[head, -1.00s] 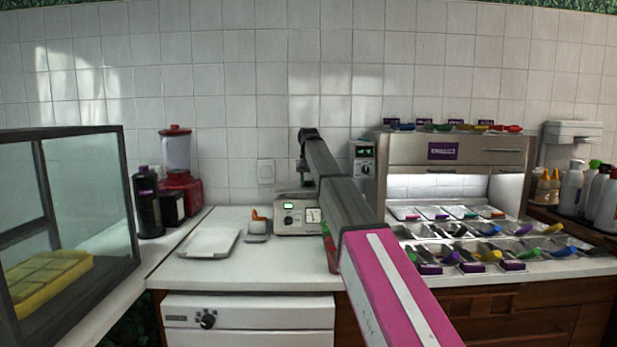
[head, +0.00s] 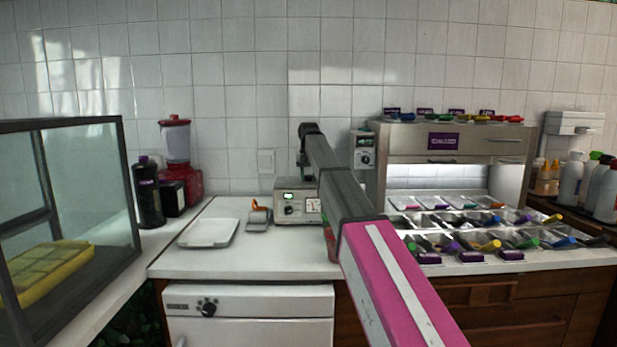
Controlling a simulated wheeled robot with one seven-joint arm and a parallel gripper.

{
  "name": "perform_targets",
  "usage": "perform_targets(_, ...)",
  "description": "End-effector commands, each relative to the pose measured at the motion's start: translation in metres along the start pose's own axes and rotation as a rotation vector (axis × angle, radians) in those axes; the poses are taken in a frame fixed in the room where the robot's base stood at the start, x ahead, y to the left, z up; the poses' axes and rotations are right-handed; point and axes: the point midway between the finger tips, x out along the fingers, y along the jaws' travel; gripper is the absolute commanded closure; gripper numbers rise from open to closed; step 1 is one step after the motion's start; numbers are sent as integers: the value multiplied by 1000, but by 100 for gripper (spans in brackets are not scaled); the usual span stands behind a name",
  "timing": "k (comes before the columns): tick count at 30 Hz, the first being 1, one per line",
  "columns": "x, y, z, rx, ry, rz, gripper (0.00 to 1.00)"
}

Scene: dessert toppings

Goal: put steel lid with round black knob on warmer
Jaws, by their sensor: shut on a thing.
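The warmer (head: 298,207) appears to be the steel box with a small green display and dials, standing on the white counter near the wall. My arm reaches forward, and my gripper (head: 303,163) is above the warmer, small and partly hidden by my own arm. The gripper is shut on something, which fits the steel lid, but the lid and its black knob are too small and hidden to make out. I cannot tell whether the lid touches the warmer.
A white tray (head: 208,232) and a small scale-like item (head: 259,216) lie left of the warmer. A red blender (head: 178,160) stands at the back left. A toppings station (head: 450,142) with several scoops fills the right. A glass case (head: 75,165) stands at far left.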

Motion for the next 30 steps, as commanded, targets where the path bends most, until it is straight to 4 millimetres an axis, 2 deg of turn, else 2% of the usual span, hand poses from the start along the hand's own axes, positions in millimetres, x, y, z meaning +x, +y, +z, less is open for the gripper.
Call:
perform_targets(10, 2, 0, 0, 0, 0, 0, 97)
perform_targets(11, 2, 0, 0, 0, 0, 0, 52)
perform_targets(12, 2, 0, 0, 0, 0, 0, 39)
perform_targets(13, 2, 0, 0, 0, 0, 0, 32)
perform_targets(23, 2, 0, 0, 0, 0, 0, 32)
perform_targets(30, -12, 0, -1, 0, 1, 0, 32)
